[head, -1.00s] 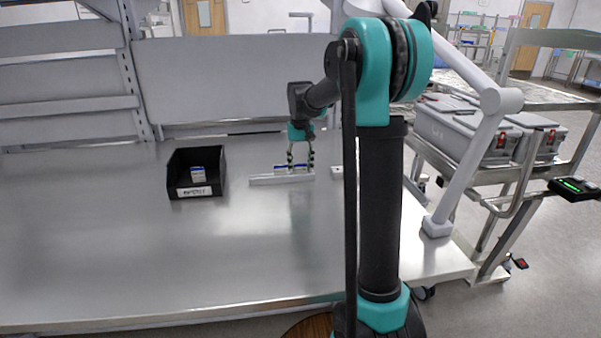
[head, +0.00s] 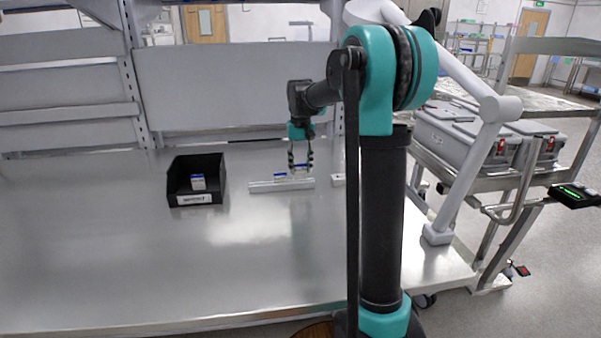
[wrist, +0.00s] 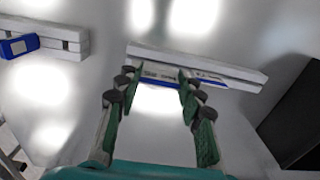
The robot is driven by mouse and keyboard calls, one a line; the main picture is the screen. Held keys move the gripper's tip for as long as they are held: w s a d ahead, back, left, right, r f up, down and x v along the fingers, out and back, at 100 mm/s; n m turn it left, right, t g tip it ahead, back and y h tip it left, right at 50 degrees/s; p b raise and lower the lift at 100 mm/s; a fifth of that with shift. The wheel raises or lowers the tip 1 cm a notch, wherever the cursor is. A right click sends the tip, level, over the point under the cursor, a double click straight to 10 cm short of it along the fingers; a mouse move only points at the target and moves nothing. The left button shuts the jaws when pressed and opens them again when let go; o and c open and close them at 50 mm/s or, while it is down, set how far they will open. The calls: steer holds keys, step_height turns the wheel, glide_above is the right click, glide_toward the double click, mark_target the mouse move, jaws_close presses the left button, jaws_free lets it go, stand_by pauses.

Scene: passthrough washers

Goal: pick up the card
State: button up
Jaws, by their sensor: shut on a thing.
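My gripper (head: 300,167) is shut on a small white-and-blue card (head: 301,173), held just above a pale slotted rail (head: 265,187) on the steel bench. In the wrist view, the fingertips of my gripper (wrist: 158,82) stand either side of the held card (wrist: 160,75), with the rail (wrist: 250,79) just behind it. A second white-and-blue card (head: 280,176) stands at the rail beside the held one; it shows right of the fingers in the wrist view (wrist: 211,81). The held card's lower edge is too small to judge clearly.
The front bench is clear.

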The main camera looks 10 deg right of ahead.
step_height(320, 180, up, 17)
stand_by(0.4)
